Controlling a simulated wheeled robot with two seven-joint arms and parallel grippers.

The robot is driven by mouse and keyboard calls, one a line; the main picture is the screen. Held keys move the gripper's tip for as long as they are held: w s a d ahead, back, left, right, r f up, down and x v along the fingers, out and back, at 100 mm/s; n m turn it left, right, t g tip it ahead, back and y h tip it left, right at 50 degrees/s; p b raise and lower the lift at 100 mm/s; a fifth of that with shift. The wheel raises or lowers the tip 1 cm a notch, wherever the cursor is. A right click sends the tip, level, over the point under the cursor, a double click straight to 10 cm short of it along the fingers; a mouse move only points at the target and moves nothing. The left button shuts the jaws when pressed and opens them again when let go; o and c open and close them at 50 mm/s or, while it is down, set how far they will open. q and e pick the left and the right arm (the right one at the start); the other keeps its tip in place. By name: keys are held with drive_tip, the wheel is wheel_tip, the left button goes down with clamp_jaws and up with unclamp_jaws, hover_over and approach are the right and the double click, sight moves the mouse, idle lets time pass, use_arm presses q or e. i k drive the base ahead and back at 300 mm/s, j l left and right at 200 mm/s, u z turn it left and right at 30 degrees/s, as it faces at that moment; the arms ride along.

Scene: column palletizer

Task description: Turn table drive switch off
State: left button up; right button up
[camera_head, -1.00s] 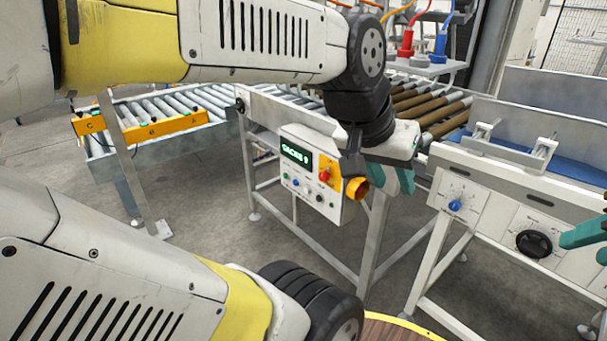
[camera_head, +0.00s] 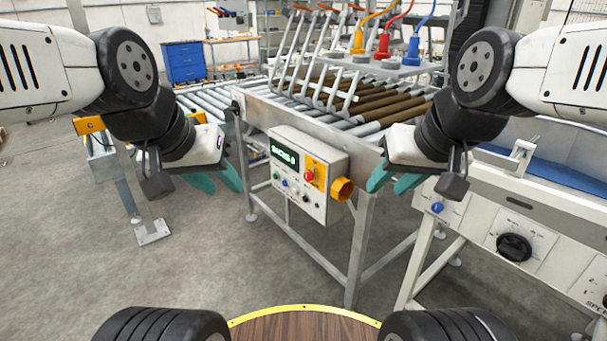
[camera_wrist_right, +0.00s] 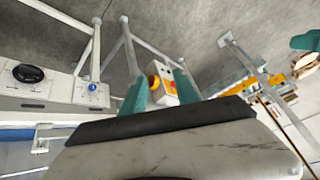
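The white control box (camera_head: 300,207) hangs on the roller table frame at the centre of the head view. It has a lit green display (camera_head: 284,156), small coloured buttons, a red rotary switch (camera_head: 310,174) on a yellow plate and a yellow-orange shrouded part on its side. No readable label tells which is the table drive switch; the red switch's position is too small to read. My left gripper (camera_head: 216,179) is left of the box, open and empty. My right gripper (camera_head: 391,182) is right of it, open and empty; its fingers are apart in the right wrist view (camera_wrist_right: 160,92).
A white panel with a black knob (camera_head: 514,247) and a blue knob (camera_head: 437,207) stands at right. The roller table (camera_head: 345,115) with a raised metal frame is behind the box. Another roller conveyor (camera_head: 205,98) is at left. The floor before the box is clear.

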sight(309, 176)
drive_tip(key=i+l+u, duration=0.1)
drive_tip(key=u, duration=0.3)
drive_tip(key=i+l+u, duration=0.1)
drive_tip(key=u, duration=0.25)
drive_tip(key=i+l+u, duration=0.2)
drive_tip(key=u, duration=0.2)
